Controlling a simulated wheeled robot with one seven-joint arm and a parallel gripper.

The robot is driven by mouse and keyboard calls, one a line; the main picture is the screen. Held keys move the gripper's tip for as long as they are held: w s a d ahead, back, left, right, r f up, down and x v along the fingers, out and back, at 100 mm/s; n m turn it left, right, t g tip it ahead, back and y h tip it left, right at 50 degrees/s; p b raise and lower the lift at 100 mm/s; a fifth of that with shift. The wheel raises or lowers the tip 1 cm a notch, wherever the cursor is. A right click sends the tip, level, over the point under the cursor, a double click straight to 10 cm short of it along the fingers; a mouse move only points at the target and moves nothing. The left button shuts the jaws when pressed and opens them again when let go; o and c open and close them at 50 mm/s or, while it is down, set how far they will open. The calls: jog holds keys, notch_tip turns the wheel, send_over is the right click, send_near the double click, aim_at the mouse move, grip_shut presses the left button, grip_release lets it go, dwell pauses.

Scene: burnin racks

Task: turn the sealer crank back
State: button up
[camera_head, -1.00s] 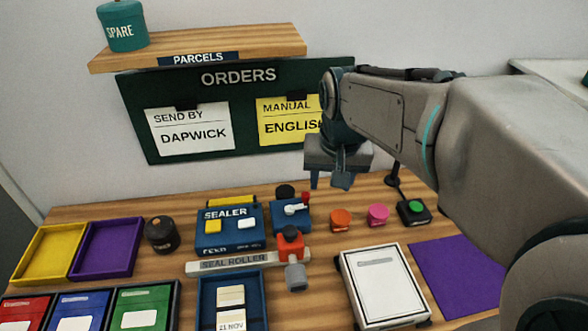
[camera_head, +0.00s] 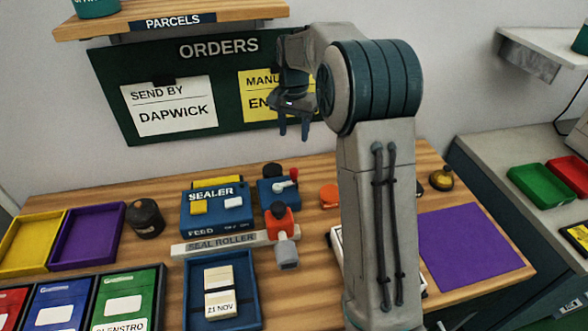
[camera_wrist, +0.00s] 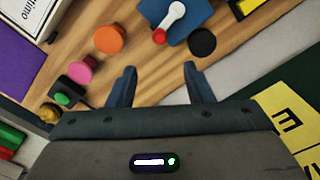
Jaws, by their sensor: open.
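The sealer (camera_head: 218,210) is a blue box with a yellow and a white button on the bench. Beside it on the right is a blue block (camera_head: 270,196) with a white crank (camera_head: 284,187) ending in a red knob (camera_head: 293,174); the crank points right and back. In the wrist view the white crank (camera_wrist: 171,20) and red knob (camera_wrist: 159,36) lie beyond the fingertips. My gripper (camera_head: 294,134) is open and empty, raised above the bench in front of the orders board. Its open fingers also show in the wrist view (camera_wrist: 160,72), apart from the crank.
A seal roller (camera_head: 220,243) with a red-and-grey handle piece (camera_head: 282,225) lies in front of the sealer. A black round cap (camera_wrist: 202,42) is close by the crank. An orange button (camera_head: 329,195) stands to the right. My arm hides part of the white tray.

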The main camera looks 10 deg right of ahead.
aim_at(294, 169)
notch_tip(294, 169, down, 14)
jog(key=shift+r+p, duration=0.15)
jog(key=shift+p, duration=0.5)
jog(key=c, duration=1)
